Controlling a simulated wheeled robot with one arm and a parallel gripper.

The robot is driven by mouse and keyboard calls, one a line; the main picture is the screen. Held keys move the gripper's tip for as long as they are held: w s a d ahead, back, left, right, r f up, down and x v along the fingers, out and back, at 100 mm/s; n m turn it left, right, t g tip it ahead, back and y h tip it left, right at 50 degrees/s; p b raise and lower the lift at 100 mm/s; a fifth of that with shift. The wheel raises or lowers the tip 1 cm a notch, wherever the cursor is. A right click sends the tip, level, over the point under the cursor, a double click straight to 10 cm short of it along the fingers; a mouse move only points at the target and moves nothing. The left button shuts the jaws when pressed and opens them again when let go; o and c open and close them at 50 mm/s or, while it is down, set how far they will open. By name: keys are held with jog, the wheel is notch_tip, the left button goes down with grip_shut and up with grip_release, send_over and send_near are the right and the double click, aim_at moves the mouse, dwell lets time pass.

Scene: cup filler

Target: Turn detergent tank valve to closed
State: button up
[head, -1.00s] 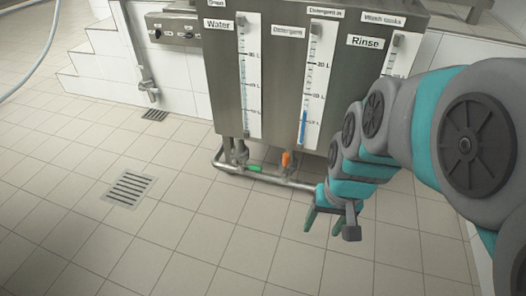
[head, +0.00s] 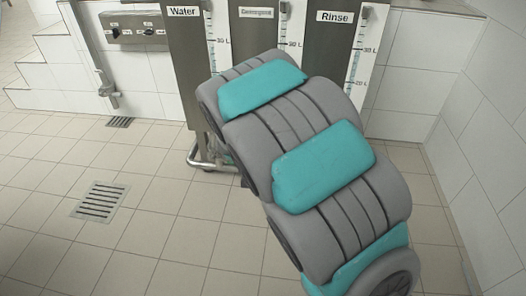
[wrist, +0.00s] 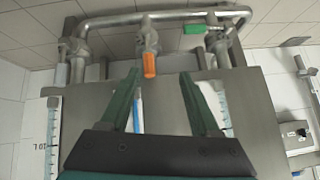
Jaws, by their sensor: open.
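The detergent tank (head: 255,36) is the middle steel tank, labelled between Water and Rinse in the head view. In the wrist view, its valve (wrist: 149,40) has an orange handle (wrist: 149,65) standing crosswise to the long pipe. My gripper (wrist: 159,75) is open, its two green fingers on either side of the handle's line. The handle's end appears near the fingertips, closer to the left one; I see no clear contact. In the head view my arm hides the gripper and this valve.
A green handle (wrist: 194,29) lies along the pipe (wrist: 180,16) to the right in the wrist view. Another valve (wrist: 78,50) sits at the left. A control box (head: 134,31) is on the wall. The tiled floor at left, with a drain (head: 100,200), is clear.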

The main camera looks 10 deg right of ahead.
jog(key=w+d+f+t+h+b, duration=0.2)
jog(key=w+f+t+h+b, duration=0.4)
jog(key=f+t, duration=0.25)
jog(key=shift+m+g+h, duration=0.3)
jog(key=shift+g+h, duration=0.15)
jog(key=shift+h, duration=0.05)
jog(key=shift+f+x, duration=0.15)
jog(key=shift+x, duration=1.85)
jog(key=shift+f+x, duration=0.15)
jog(key=shift+x, duration=1.8)
jog(key=shift+d, duration=0.15)
grip_shut()
